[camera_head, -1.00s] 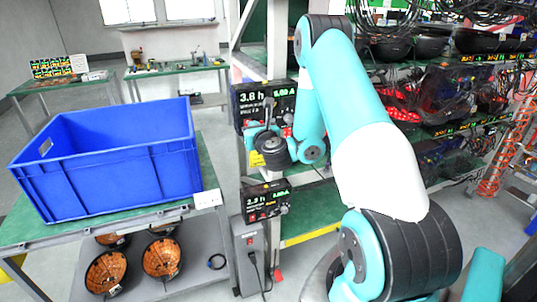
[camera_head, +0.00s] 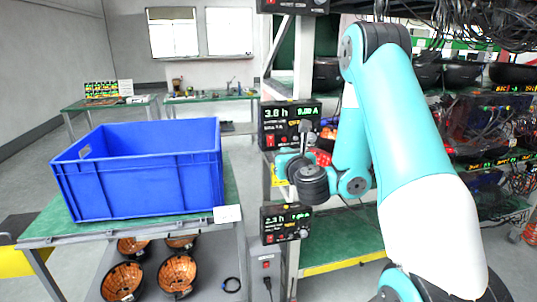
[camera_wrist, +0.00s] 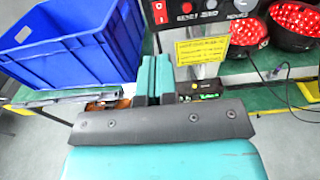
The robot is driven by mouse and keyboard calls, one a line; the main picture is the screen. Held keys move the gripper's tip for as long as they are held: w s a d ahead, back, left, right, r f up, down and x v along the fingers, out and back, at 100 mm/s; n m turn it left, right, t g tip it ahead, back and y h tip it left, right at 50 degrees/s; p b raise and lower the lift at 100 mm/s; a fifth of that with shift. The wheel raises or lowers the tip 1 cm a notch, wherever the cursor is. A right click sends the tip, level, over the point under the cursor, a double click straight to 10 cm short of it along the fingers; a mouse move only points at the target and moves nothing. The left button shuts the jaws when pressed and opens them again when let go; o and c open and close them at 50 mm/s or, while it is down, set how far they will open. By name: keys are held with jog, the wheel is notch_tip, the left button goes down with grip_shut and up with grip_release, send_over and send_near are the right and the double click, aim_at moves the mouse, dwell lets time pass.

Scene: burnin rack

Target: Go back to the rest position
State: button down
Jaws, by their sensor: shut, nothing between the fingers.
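My arm (camera_head: 415,130) is bent in front of the rack, with its elbow high and its forearm hanging down. My gripper (camera_wrist: 153,75) is at the arm's end; its two teal fingers are together with nothing between them in the wrist view. In the head view the wrist end is in front of the upper timer display (camera_head: 290,125), to the right of the blue crate. The gripper touches nothing that I can see.
The blue crate (camera_head: 140,178) stands on a green-topped table at left; it also shows in the wrist view (camera_wrist: 75,45). Orange-lined bowls (camera_head: 122,280) are below it. A lower display (camera_head: 286,223) is on the rack post. Red-lit bowls (camera_wrist: 298,22) are at right.

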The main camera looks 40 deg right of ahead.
jog(key=w+a+r+n+t+y, duration=0.15)
jog(key=a+r+n+y, duration=0.25)
jog(key=a+n+y, duration=0.5)
jog(key=s+a+r+n+g+y, duration=0.1)
jog(key=s+a+n+g+y, duration=0.25)
jog(key=a+n, duration=0.6)
jog(key=s+a+r+n+g+y, duration=0.1)
jog(key=s+a+n+g+y, duration=0.25)
jog(key=a+n, duration=0.65)
jog(key=s+a+f+n+g, duration=0.1)
jog(key=s+a+n+g, duration=0.45)
jog(key=s+n, duration=0.3)
jog(key=s+d+n+g+h, duration=0.3)
jog(key=s+n+g+h, duration=0.1)
jog(key=s+n, duration=0.7)
jog(key=shift+s+f+g+h, duration=0.4)
jog(key=shift+s, duration=0.5)
